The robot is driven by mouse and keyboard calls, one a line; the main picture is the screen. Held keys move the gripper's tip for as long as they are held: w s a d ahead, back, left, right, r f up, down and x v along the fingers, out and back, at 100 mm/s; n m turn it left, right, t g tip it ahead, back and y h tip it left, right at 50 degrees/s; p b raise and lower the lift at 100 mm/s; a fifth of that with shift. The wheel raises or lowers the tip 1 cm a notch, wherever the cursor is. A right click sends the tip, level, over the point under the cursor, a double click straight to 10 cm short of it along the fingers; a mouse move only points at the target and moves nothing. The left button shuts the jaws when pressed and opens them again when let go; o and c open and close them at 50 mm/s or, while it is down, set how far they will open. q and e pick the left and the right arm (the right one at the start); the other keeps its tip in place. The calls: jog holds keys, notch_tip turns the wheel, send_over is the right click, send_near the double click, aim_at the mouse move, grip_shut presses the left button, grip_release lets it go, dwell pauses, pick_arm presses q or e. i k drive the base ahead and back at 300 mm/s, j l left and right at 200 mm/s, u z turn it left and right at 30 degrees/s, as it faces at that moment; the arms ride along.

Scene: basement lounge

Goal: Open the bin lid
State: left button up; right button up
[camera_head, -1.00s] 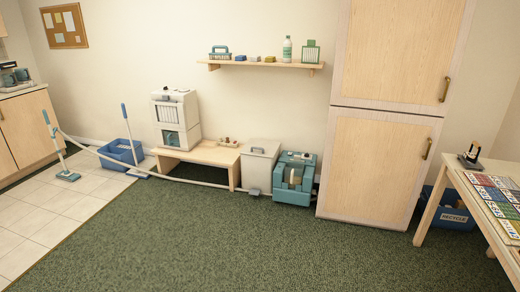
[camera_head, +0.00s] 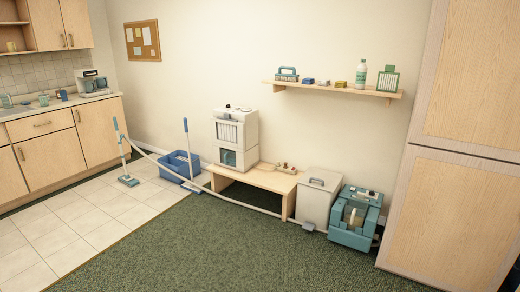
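A light grey bin (camera_head: 316,203) stands on the floor against the back wall, between a wooden bench and a teal machine. Its flat lid (camera_head: 321,180) is down and has a dark grey handle (camera_head: 317,182) on top. A grey pedal (camera_head: 308,227) sticks out at the foot of the bin's front. Neither of my grippers shows in the view, and the bin is some way off across the carpet.
A wooden bench (camera_head: 258,179) holds a white appliance (camera_head: 236,137). A teal machine (camera_head: 354,218) stands right of the bin, then a tall cabinet (camera_head: 447,218). A pale hose (camera_head: 237,202) runs low before the bench to the bin. Green carpet (camera_head: 220,255) in front is clear.

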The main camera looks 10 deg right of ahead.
aim_at(321, 176)
jog(key=i+l+z, duration=0.35)
jog(key=i, duration=0.5)
jog(key=i+z, duration=0.35)
jog(key=i, duration=0.55)
